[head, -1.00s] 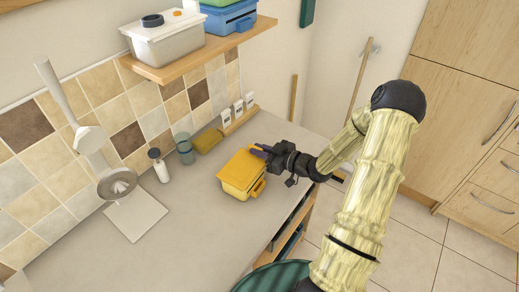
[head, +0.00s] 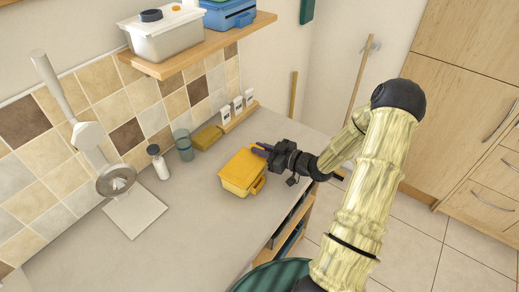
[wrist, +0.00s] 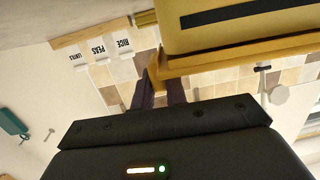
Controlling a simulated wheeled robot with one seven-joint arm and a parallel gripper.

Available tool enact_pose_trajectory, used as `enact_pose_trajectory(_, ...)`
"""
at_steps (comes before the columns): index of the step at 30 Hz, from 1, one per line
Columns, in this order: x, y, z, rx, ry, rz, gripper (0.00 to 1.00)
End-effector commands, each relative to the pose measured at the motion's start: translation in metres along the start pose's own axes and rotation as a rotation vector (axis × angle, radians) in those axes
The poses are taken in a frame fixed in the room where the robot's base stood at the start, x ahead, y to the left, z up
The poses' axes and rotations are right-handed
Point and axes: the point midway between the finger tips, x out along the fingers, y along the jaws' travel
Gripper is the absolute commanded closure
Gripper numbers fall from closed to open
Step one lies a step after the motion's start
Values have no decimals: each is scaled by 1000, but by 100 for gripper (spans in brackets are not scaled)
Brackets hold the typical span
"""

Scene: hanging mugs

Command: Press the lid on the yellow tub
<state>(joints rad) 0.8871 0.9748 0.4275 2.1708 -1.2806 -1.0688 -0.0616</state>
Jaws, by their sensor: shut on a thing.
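The yellow tub (head: 238,185) stands on the counter, with its darker yellow lid (head: 242,165) lying over its top. I cannot tell whether the lid is seated all round. A latch or handle shows on the tub's right side. My gripper (head: 262,150) is at the lid's far right edge, coming in from the right. In the wrist view, its dark fingers (wrist: 158,94) are closed around a yellow tab at the lid's edge (wrist: 215,62). A dark band runs along the yellow side above that rim.
A yellow-brown block (head: 207,137), a grey-green cup (head: 183,146) and a white bottle (head: 159,164) stand behind the tub. A wooden shelf (head: 205,47) with containers hangs above.

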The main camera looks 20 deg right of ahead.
Motion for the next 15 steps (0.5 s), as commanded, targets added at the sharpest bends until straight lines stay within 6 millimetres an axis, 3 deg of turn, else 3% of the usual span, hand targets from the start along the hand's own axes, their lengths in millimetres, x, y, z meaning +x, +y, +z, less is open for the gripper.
enact_pose_trajectory(15,4,-3,1,-1,0,-7,100)
